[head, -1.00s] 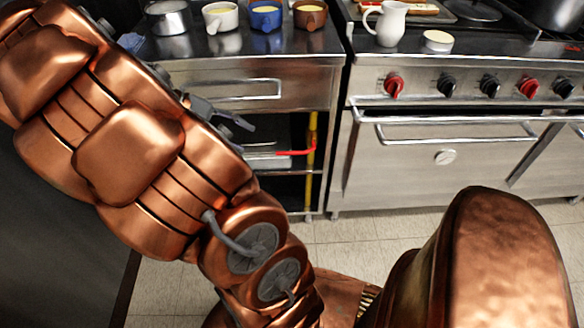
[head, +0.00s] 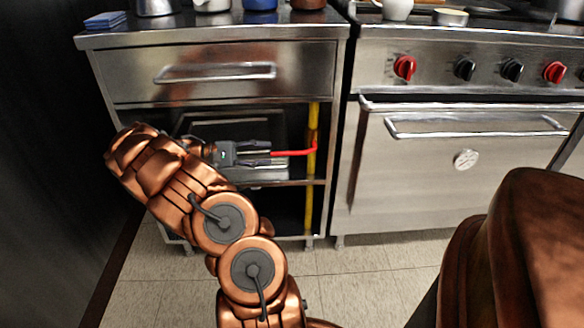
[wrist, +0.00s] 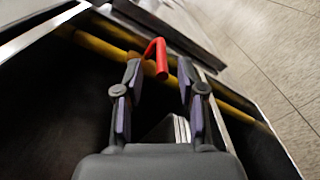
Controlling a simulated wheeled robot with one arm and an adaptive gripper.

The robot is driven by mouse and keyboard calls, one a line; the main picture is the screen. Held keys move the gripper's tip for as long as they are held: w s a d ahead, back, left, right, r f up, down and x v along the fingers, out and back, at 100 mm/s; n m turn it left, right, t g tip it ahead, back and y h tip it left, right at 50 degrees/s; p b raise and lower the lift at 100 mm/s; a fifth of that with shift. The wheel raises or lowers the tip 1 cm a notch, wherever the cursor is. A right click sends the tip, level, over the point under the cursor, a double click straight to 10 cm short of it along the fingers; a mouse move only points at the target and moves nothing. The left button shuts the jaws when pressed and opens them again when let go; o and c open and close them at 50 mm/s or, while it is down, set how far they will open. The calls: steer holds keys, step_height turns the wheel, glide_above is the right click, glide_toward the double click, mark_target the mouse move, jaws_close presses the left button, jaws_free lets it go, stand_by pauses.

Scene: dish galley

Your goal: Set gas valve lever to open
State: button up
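The gas valve lever (head: 296,152) is a red handle on a vertical yellow pipe (head: 312,125) in the open bay under the counter. It sticks out to the left, roughly level and across the pipe. In the wrist view the red lever (wrist: 155,52) is bent, and its free end appears between the fingertips. My gripper (head: 270,154) is inside the bay, left of the pipe and pointing right at the lever. In the wrist view my gripper (wrist: 160,82) is open, with a finger on each side of the lever's end and visible gaps. The valve body is not clear.
The steel counter (head: 215,37) with a drawer (head: 220,76) lies above the bay. A shelf (head: 300,183) runs below the gripper. A metal container (head: 265,173) is behind the gripper. The oven range (head: 440,180) stands close on the right. The floor (head: 370,280) in front is clear.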

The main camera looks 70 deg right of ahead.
mark_target(302, 153)
steer(key=shift+d+f+b+x, duration=0.15)
steer(key=shift+b+x, duration=0.65)
steer(key=shift+x, duration=1.2)
steer(key=shift+d+f+b+x, duration=0.15)
steer(key=shift+b+x, duration=0.65)
steer(key=shift+x, duration=1.2)
steer(key=shift+w, duration=0.1)
jaws_close()
